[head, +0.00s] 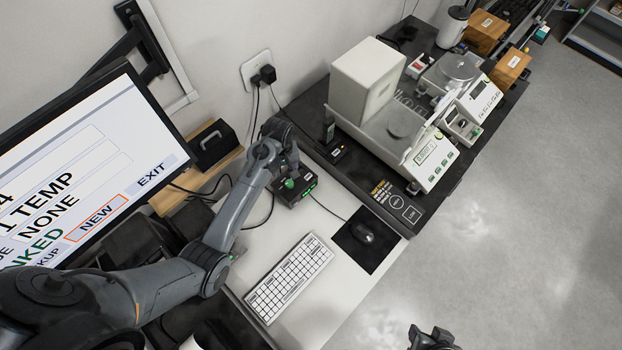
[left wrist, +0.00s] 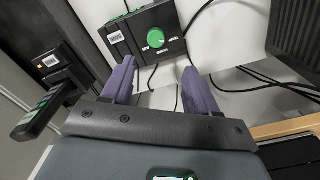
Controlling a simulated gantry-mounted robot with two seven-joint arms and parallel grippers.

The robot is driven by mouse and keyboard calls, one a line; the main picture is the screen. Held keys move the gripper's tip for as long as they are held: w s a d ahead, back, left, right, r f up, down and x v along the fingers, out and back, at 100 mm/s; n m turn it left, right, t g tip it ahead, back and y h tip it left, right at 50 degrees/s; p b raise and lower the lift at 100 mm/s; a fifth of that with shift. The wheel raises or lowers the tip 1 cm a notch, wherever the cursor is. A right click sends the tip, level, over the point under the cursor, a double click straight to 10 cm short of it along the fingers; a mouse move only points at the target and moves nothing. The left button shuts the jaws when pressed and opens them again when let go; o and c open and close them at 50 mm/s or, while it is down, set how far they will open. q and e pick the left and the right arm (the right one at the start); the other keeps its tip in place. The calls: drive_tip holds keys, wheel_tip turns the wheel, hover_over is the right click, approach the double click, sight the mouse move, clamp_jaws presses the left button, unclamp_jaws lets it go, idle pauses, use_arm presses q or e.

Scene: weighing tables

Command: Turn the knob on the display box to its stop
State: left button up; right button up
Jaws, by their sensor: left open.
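The display box (head: 303,192) is a small black box with green edging on the white desk, behind the keyboard. Its round green knob (head: 289,183) shows just below my left gripper (head: 290,168). In the left wrist view the knob (left wrist: 156,39) sits on the box's dark face (left wrist: 130,36), with small white markings beside it. My left gripper's two purple fingers (left wrist: 158,68) are open and empty, apart from the knob, which lies beyond the gap between them. My right gripper (head: 432,338) is partly in view at the bottom edge; its jaws are not clear.
A white keyboard (head: 290,278) and a mouse (head: 362,232) on a dark mat lie nearer on the desk. A large monitor (head: 90,185) stands at left. A balance (head: 400,125) stands on the dark table at right. Cables run around the display box.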

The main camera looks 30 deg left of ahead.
sight(289, 183)
use_arm(q)
drive_tip(key=f, duration=0.6)
drive_tip(key=f+b, duration=0.1)
drive_tip(key=f, duration=0.2)
drive_tip(key=shift+w+d+f, duration=0.25)
drive_tip(key=shift+f, duration=0.7)
drive_tip(key=c, duration=1)
drive_tip(key=shift+c, duration=0.2)
